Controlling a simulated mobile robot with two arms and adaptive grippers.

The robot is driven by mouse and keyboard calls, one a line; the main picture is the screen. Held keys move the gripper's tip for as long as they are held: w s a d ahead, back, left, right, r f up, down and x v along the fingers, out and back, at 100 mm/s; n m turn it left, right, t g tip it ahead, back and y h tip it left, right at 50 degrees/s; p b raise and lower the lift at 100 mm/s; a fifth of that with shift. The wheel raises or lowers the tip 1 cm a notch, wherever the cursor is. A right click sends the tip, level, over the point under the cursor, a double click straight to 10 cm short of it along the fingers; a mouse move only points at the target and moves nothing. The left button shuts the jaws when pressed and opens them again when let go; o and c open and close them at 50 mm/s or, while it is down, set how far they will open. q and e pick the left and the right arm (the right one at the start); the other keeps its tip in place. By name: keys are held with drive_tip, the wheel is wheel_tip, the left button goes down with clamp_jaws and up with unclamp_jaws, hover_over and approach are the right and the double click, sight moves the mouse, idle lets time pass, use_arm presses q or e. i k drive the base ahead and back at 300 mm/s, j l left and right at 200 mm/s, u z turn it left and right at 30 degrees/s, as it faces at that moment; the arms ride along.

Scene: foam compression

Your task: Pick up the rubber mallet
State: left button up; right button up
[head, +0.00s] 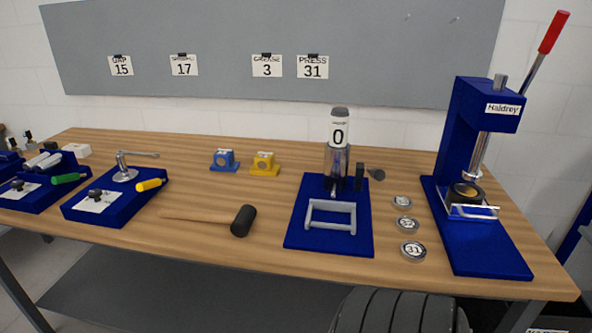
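The rubber mallet (243,221) lies on its side on the wooden workbench, left of centre and near the front edge. Its black head points right and its light wooden handle (190,215) runs left. The whole mallet is in plain sight, with nothing touching it. Neither of my grippers shows in the head view.
Left of the mallet is a blue tray (118,210) with a yellow-handled tool. Right of it is a blue base (300,240) with a grey frame and cylinder. A blue press (468,130) stands far right.

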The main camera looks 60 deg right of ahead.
sight(242, 223)
drive_tip(key=z, duration=1.85)
drive_tip(key=i+j+z, duration=0.1)
drive_tip(key=j+z, duration=0.25)
drive_tip(key=j, duration=0.15)
drive_tip(key=i+j+z, duration=0.1)
drive_tip(key=j+z, duration=0.65)
drive_tip(key=j, duration=0.2)
